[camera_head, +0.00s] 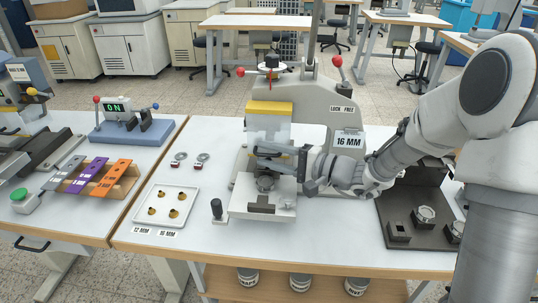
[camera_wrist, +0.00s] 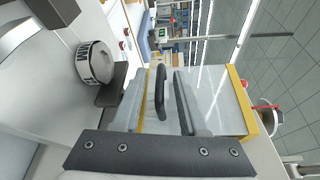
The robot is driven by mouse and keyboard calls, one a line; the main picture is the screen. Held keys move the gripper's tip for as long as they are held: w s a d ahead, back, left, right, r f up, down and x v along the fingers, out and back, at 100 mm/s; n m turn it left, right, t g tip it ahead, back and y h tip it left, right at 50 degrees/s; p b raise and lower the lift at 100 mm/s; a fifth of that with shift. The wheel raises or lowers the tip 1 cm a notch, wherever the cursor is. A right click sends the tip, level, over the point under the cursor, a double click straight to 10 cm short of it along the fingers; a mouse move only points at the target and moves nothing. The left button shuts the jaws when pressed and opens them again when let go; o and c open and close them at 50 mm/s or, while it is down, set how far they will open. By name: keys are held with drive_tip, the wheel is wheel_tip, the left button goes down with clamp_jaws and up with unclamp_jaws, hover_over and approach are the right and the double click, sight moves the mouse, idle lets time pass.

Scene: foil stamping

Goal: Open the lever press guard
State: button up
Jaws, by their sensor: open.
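The lever press (camera_head: 315,108) is a grey frame standing on the middle table. Its guard (camera_head: 268,130) is a clear panel with a yellow upper edge (camera_head: 270,107), hanging down in front of the press head. In the wrist view the clear guard panel (camera_wrist: 222,85) has yellow edging. My gripper (camera_head: 264,156) is at the lower front of the guard. In the wrist view my gripper (camera_wrist: 158,78) is open, its two fingers on either side of the guard's dark handle (camera_wrist: 160,95). I see gaps between handle and fingers.
A white tray (camera_head: 150,212) with several brass pieces lies left. A dark rack (camera_head: 405,232) stands right. The press has red-knobbed levers (camera_head: 338,61) above. The table front is mostly clear.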

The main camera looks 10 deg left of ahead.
clamp_jaws()
drive_tip(key=shift+f, duration=0.1)
idle(1.2)
